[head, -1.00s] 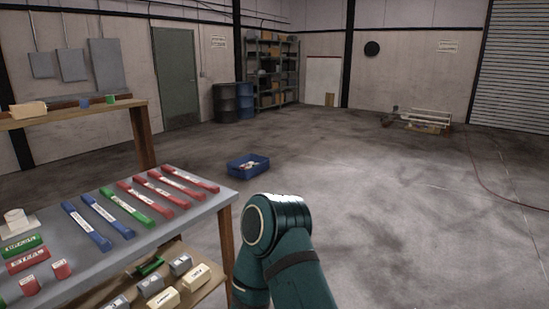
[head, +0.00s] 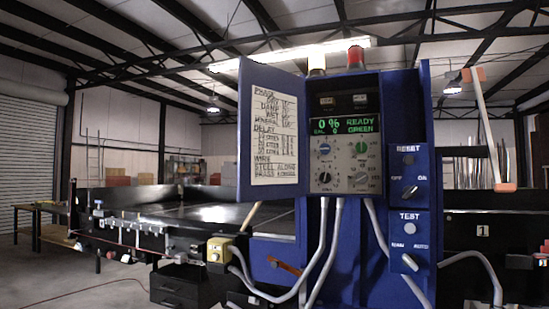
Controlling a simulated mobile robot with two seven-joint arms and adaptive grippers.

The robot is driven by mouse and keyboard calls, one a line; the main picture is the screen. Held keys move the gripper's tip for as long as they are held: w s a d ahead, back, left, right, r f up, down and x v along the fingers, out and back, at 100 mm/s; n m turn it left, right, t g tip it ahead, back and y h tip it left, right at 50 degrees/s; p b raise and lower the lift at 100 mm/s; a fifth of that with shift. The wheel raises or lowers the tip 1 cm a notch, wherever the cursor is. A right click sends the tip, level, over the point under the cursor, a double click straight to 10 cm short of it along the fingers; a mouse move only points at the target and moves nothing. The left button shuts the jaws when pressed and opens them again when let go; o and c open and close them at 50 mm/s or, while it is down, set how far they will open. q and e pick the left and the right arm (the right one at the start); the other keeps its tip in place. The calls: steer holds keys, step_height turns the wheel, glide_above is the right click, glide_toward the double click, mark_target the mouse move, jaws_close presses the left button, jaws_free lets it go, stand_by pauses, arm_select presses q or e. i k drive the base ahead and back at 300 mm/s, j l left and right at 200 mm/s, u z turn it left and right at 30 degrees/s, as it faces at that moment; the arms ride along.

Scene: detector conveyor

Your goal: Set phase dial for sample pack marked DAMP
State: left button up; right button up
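A blue control cabinet (head: 402,90) stands upright in the middle of the head view with its door open to the left. A handwritten chart (head: 274,125) on the door has PHASE, DELAY and WIRE sections; a DAMP line shows under PHASE, but its value is too small to read surely. The panel display (head: 345,126) shows green text with 0 %, READY and GREEN. Neither gripper is in view, and no sample pack shows.
A RESET switch (head: 409,191) and a TEST switch (head: 409,262) are on the cabinet's right side. Grey conduits (head: 330,250) hang below the panel. A dark conveyor (head: 160,215) runs behind, with a yellow box (head: 218,250) at its front. Open floor lies at lower left.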

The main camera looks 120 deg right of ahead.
mark_target(361, 177)
steer(key=z, duration=4.45)
